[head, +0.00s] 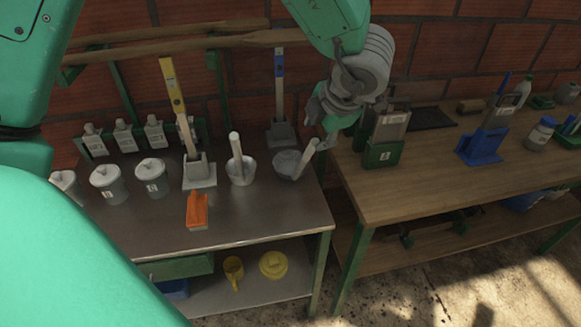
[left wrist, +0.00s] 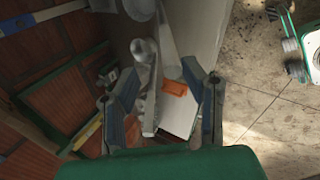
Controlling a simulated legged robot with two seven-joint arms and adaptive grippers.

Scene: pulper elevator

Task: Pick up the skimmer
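No thing in view can be told for sure as the skimmer. An orange scoop-like tool (head: 197,209) lies on the metal table near its front edge; an orange piece also shows in the left wrist view (left wrist: 175,88). Two pale mortars with pestles, the left one (head: 241,170) and the right one (head: 288,164), stand behind it. My left gripper (head: 328,118) is above the table's right end, near the gap to the wooden table. In the left wrist view its fingers (left wrist: 164,88) are spread with nothing gripped between them. My right gripper is not in view.
Grey canisters (head: 152,178) and white bottles (head: 155,133) stand at the metal table's (head: 270,222) left. A tall yellow-handled tool (head: 177,105) rises behind. Right of the gripper are a green block (head: 383,153) and a blue holder (head: 482,146) on the wooden table (head: 430,180). Yellow items (head: 273,265) lie on the lower shelf.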

